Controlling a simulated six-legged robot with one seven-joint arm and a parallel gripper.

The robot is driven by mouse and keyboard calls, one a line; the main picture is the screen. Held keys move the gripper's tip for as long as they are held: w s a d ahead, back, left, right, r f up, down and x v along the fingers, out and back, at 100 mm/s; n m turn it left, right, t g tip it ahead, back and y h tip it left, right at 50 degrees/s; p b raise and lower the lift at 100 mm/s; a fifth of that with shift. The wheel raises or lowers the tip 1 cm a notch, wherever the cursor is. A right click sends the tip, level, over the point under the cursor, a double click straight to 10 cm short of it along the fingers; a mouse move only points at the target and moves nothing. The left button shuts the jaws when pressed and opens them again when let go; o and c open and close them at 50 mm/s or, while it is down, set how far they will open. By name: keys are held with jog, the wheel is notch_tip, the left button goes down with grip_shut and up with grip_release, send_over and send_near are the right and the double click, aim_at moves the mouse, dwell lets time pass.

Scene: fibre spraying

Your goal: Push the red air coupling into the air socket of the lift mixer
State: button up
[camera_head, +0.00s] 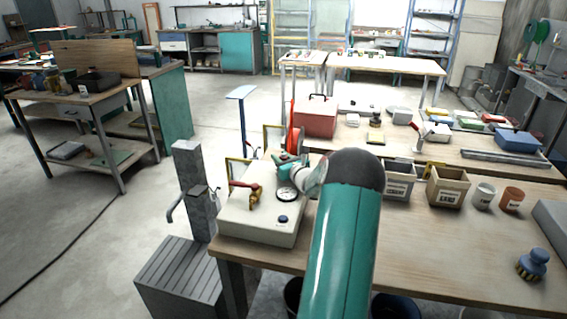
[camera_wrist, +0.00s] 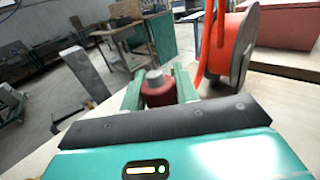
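The red air coupling (camera_wrist: 157,93), with a grey round end, sits between the two green fingers of my gripper (camera_wrist: 158,88) in the wrist view. Both fingers lie against its sides. In the head view my gripper (camera_head: 287,164) is over the back right of a cream box, apparently the lift mixer (camera_head: 258,229). The box carries a gauge (camera_head: 287,193), a brass valve with a red lever (camera_head: 253,195) and a blue button (camera_head: 283,219). I cannot make out the air socket, and the coupling is not clear in the head view.
A red hose reel (camera_wrist: 240,45) stands close to the right of my gripper. A grey post (camera_head: 194,185) stands left of the box. The front right bench is mostly clear.

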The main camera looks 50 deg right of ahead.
jog(key=c, duration=0.5)
jog(key=shift+r, duration=0.1)
